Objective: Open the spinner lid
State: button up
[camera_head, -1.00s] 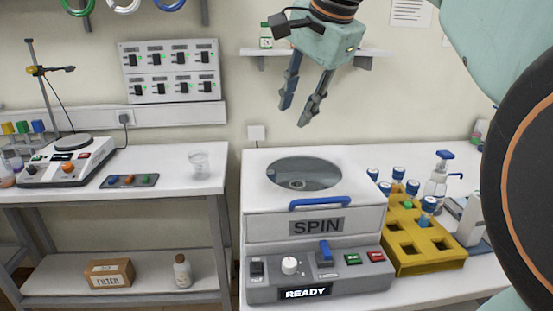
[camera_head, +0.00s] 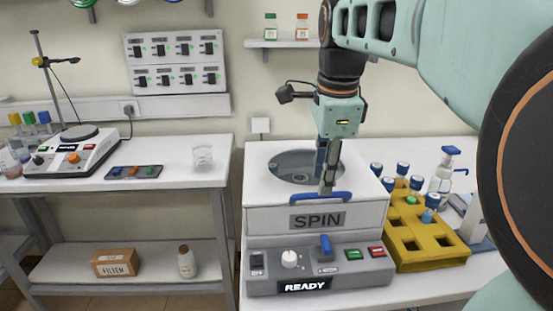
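The white spinner (camera_head: 262,221) is labelled SPIN. Its lid has a round grey window (camera_head: 292,168) and a blue bar handle (camera_head: 300,201) at the front edge. The lid looks closed. My gripper (camera_head: 323,185) points down over the front right part of the lid, just behind and above the handle. Its two fingers stand one behind the other in this view, with their tips apart, and nothing shows between them. The nearer fingertip overlaps the handle's upper edge in the picture; I cannot tell if it touches.
A control panel (camera_head: 265,287) with a READY display, knob, blue lever and green and red buttons is in front of the spinner. A yellow rack (camera_head: 430,258) with blue-capped vials stands close on the right, near a pump bottle (camera_head: 440,176). A separate table (camera_head: 180,180) is at left.

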jog(key=shift+w+f, duration=0.2)
jog(key=shift+f, duration=0.7)
jog(key=shift+w+f, duration=0.15)
jog(key=shift+f, duration=0.7)
grip_shut()
